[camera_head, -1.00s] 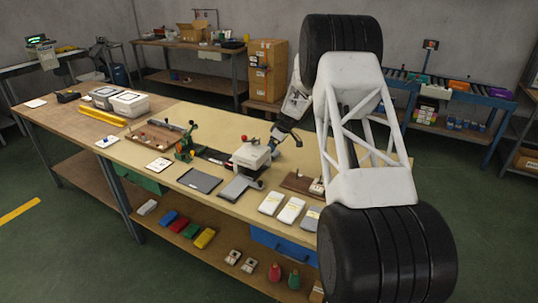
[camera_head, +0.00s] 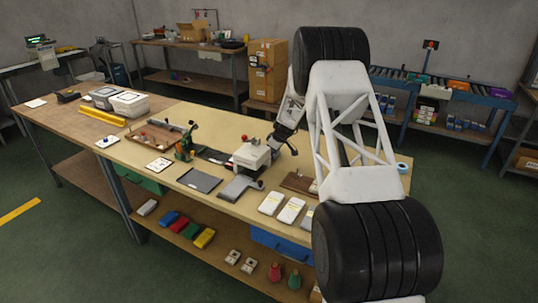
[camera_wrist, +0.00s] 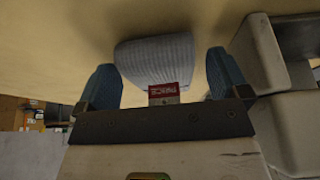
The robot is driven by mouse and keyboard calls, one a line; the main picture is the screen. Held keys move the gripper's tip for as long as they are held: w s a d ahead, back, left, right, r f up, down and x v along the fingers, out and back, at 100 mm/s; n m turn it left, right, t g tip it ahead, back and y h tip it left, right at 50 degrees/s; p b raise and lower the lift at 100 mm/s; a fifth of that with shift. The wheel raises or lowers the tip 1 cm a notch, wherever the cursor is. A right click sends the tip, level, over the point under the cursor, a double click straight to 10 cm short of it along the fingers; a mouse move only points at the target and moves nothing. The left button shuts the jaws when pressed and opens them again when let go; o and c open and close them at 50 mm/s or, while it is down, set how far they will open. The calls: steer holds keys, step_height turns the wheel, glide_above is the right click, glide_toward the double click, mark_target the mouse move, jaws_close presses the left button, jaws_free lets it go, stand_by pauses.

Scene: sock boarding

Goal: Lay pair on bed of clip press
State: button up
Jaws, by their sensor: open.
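A ribbed grey-blue sock pair (camera_wrist: 152,58) with a red tag (camera_wrist: 170,92) lies on the tan table in the wrist view. My gripper (camera_wrist: 162,66) is open, with one blue finger on each side of the pair and gaps between. In the head view my gripper (camera_head: 280,135) is low over the table behind a white box-shaped machine (camera_head: 250,155); the pair is hidden there. A green lever device (camera_head: 185,147) stands to the left of the machine. I cannot tell for sure which of these is the clip press.
A pale block (camera_wrist: 262,50) stands close on the right in the wrist view. Along the table front are a dark grey plate (camera_head: 199,181), white packets (camera_head: 281,206) and a brown board (camera_head: 300,183). A wooden tray (camera_head: 155,137) sits farther left.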

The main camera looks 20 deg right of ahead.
steer(key=shift+c, duration=0.4)
steer(key=c, duration=1)
steer(key=shift+r, duration=0.15)
step_height(320, 180, up, 10)
stand_by(0.6)
steer(key=s+a+r+m+h, duration=0.1)
steer(key=s+a+r+m, duration=0.3)
steer(key=s+r, duration=0.3)
steer(key=s+a+r+m+t+h, duration=0.1)
steer(key=s+a+r+m+h, duration=0.1)
steer(key=s+a+r+m, duration=0.2)
steer(key=s+r+m, duration=0.1)
steer(key=s+r, duration=0.2)
steer(key=r, duration=0.1)
steer(key=shift+s+a, duration=0.15)
steer(key=shift+s, duration=0.25)
